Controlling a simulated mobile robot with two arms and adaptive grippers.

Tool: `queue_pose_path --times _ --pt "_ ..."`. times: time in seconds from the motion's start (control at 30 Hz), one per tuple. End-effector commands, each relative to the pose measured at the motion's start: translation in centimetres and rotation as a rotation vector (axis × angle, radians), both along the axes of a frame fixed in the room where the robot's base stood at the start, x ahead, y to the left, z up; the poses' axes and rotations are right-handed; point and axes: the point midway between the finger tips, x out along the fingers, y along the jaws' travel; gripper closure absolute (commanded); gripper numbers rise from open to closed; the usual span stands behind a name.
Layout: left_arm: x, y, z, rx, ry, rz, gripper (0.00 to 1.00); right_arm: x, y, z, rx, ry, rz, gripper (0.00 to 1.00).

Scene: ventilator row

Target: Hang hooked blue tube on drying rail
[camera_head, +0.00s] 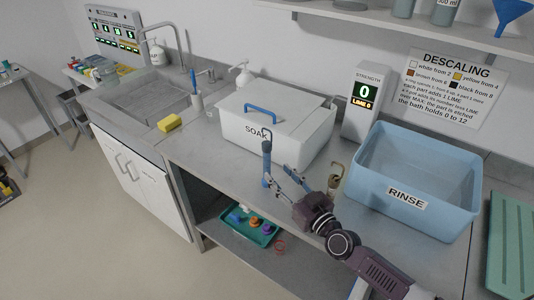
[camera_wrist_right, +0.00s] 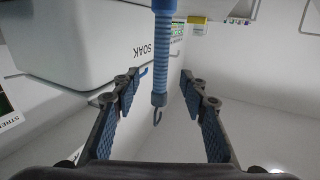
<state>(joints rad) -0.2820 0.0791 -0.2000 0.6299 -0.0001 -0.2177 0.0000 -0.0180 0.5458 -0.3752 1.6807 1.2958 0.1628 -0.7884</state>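The hooked blue tube (camera_head: 266,161) is upright in front of the white SOAK box, its dark hook at the top. It also shows in the right wrist view (camera_wrist_right: 160,62), its hook toward the bottom of that picture. My right gripper (camera_head: 274,176) is at the tube's lower part. In the wrist view the right gripper's fingers (camera_wrist_right: 159,84) are apart, with the tube between them and gaps on both sides. What supports the tube cannot be told. I do not make out a drying rail. My left gripper is not in view.
The SOAK box (camera_head: 300,142) is behind the tube, the blue RINSE tub (camera_head: 455,200) to the right. A small brass-coloured item (camera_head: 335,184) stands between. A STRENGTH display (camera_head: 366,100) is behind. A green tray (camera_head: 236,234) with coloured parts lies on the lower shelf.

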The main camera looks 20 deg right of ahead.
Motion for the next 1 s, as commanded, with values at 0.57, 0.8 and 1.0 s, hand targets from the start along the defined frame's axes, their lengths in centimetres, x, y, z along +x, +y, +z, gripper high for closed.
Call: queue_pose_path --times 0.57,0.8,1.0 --pt "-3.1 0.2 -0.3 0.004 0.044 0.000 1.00 5.0 1.3 -0.1 -0.002 0.000 -0.005 0.60" --pt "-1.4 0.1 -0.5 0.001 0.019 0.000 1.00 7.2 1.9 -0.2 -0.002 0.001 -0.005 0.60" --pt "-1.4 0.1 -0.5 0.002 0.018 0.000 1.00 7.4 2.0 -0.2 -0.001 0.002 -0.005 0.60"
